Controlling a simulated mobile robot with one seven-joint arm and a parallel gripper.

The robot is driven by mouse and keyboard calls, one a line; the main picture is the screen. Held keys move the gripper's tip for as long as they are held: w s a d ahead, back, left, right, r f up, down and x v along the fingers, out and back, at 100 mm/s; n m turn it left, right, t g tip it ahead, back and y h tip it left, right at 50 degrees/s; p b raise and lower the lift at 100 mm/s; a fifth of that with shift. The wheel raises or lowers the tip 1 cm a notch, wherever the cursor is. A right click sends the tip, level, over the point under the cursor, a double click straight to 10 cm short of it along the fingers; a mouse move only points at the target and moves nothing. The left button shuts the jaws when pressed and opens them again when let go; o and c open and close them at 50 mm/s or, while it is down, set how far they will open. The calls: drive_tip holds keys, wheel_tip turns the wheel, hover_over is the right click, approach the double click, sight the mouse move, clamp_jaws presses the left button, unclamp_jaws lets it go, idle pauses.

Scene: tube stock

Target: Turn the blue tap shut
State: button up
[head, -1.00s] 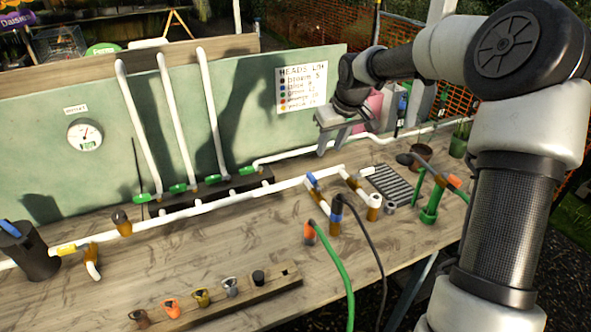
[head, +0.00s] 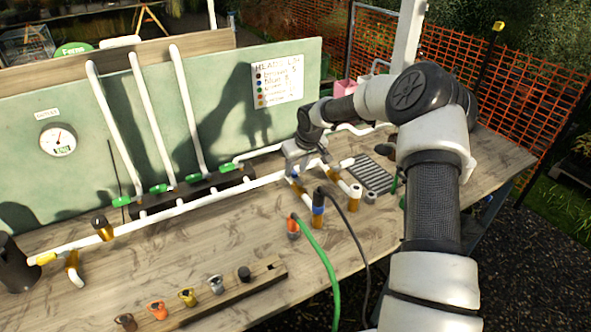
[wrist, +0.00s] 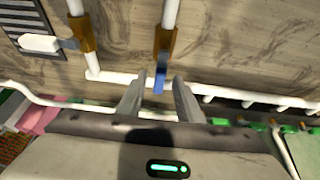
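The blue tap is a blue lever on a brown fitting in a white branch pipe. In the wrist view the blue lever (wrist: 159,76) lies roughly in line with the pipe, and its brown fitting (wrist: 165,41) is just beyond. My gripper (wrist: 159,84) is open, with a fingertip on either side of the lever and a gap to each finger. In the head view my gripper (head: 306,169) is down over the branch pipes, and the blue tap is mostly hidden beside it. I cannot tell how far the fingertips are above the lever.
A white-handled tap (wrist: 40,43) sits on the neighbouring branch. The main white pipe (head: 200,202) runs close by. A black hose with a blue collar (head: 318,208) and a green hose (head: 318,250) stand in front. A drain grille (head: 370,173) is to the right.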

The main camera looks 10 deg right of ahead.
drive_tip(key=shift+w+a+f, duration=0.1)
drive_tip(key=shift+w+f, duration=0.1)
drive_tip(key=shift+f, duration=0.35)
clamp_jaws()
